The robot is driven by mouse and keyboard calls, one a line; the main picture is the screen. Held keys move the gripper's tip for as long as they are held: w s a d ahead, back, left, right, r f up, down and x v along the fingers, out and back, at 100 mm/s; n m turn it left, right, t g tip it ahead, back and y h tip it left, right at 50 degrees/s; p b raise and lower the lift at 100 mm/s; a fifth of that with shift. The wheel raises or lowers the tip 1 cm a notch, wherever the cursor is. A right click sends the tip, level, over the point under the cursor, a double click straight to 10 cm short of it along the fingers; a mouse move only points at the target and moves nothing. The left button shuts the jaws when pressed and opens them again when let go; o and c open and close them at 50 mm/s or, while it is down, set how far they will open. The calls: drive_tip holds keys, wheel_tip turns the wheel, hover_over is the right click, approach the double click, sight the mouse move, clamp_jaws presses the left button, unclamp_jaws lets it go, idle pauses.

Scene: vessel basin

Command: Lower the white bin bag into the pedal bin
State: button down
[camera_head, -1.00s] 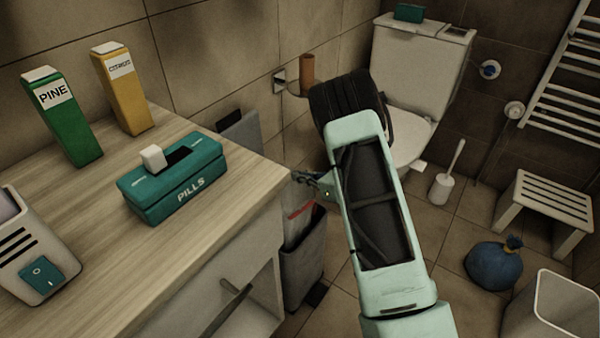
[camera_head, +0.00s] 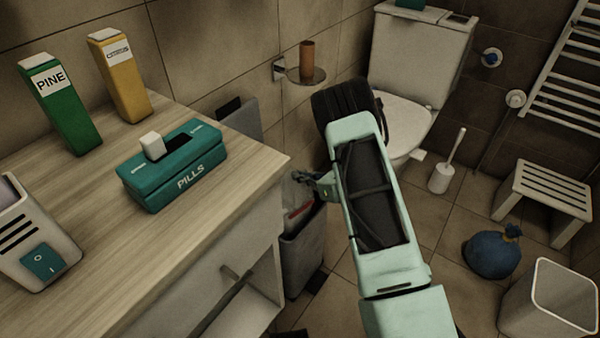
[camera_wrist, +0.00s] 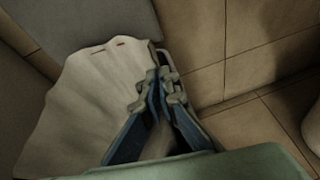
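The white bin bag (camera_wrist: 85,105) spreads like a fan in the wrist view, with small red marks along its top edge. In the head view a small pale part of the bag with red (camera_head: 297,217) shows at the mouth of the dark grey pedal bin (camera_head: 303,258). My gripper (camera_head: 308,180) is just above the bin, beside the cabinet. In the wrist view my gripper's fingertips (camera_wrist: 160,86) are close together at the bag's right side, with pale material between the blue fingers. The bag's lower part and the bin's inside are hidden.
The wooden counter (camera_head: 230,205) with a teal pills box (camera_head: 175,170) stands close left of the bin. A toilet (camera_head: 400,110) is behind my arm. A blue tied bag (camera_head: 492,255), a stool (camera_head: 545,200) and a pale open bin (camera_head: 550,305) stand right.

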sight(300, 183)
drive_tip(key=shift+f, duration=1.55)
drive_tip(key=c, duration=1.6)
unclamp_jaws()
drive_tip(key=shift+r+p, duration=2.25)
drive_tip(key=shift+r, duration=2.25)
